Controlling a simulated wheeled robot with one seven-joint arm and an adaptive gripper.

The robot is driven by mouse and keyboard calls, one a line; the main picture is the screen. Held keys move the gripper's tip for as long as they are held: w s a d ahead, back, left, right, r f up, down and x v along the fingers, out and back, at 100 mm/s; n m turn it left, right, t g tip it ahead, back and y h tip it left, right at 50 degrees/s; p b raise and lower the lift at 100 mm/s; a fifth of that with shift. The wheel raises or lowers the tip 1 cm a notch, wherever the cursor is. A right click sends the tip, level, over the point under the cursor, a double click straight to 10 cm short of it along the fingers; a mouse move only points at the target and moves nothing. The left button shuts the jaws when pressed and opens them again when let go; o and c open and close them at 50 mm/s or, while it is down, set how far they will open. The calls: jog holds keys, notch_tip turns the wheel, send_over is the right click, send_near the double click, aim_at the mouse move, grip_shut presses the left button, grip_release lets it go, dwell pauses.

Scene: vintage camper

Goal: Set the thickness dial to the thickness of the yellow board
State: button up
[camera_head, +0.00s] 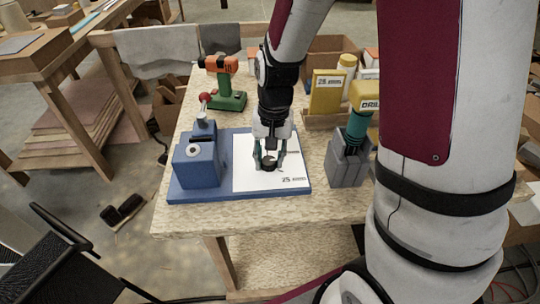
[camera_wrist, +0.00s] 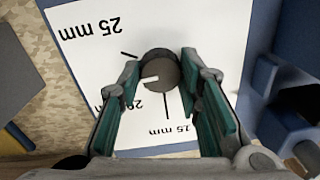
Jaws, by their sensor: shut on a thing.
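The yellow board (camera_head: 327,97) stands upright at the back of the workbench, with a label reading 25 followed by small print. The dial is a dark round knob (camera_wrist: 160,67) with a white pointer mark, on a white panel (camera_wrist: 85,20) printed 25 mm, a partly hidden 20, and 15 mm. The pointer faces left and slightly down in the wrist view, seemingly between the 25 mm and 20 marks. My gripper (camera_wrist: 163,66) is shut on the dial, one teal-padded finger on each side. In the head view my gripper (camera_head: 270,160) partly covers the dial.
The panel lies on a blue base (camera_head: 240,195) with a blue block machine (camera_head: 197,162) at left. A grey holder (camera_head: 347,165) with a teal and yellow drill (camera_head: 360,115) stands close at right. An orange and green drill (camera_head: 228,85) is behind.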

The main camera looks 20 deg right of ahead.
aim_at(271, 161)
jog(key=m+p, duration=0.1)
jog(key=m, duration=0.2)
jog(key=shift+s+r+m, duration=0.1)
jog(key=shift+m, duration=0.2)
jog(key=shift+m+p, duration=1)
jog(key=shift+m, duration=0.5)
jog(key=o, duration=1.1)
jog(key=shift+o, duration=0.2)
notch_tip(271, 161, up, 12)
jog(key=shift+s+d, duration=0.2)
jog(key=shift+s, duration=0.1)
